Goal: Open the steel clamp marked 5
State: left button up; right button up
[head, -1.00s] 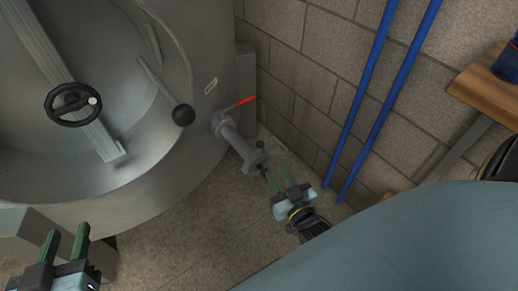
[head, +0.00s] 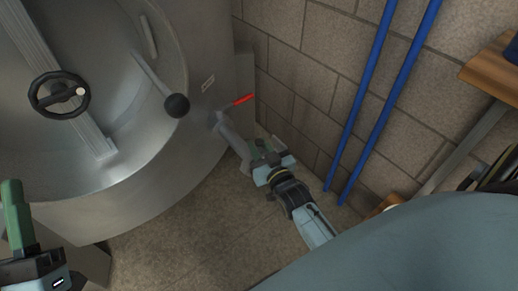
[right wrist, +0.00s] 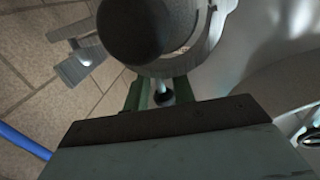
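A grey pipe stub (head: 232,135) with a red lever juts from the steel tank. At its free end is a steel clamp ring, seen close in the right wrist view (right wrist: 205,60); I cannot read a number on it. My right gripper (head: 262,150) is at this end and partly hides it.
The tank (head: 150,190) fills the left, with a black handwheel (head: 59,94) and a black ball-ended lever (head: 177,105). A block wall (head: 300,80) with two blue pipes (head: 370,95) is close on the right. A wooden shelf (head: 492,70) is at the upper right.

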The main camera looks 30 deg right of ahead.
jog(key=shift+w, duration=0.1)
jog(key=shift+c, duration=0.2)
grip_shut()
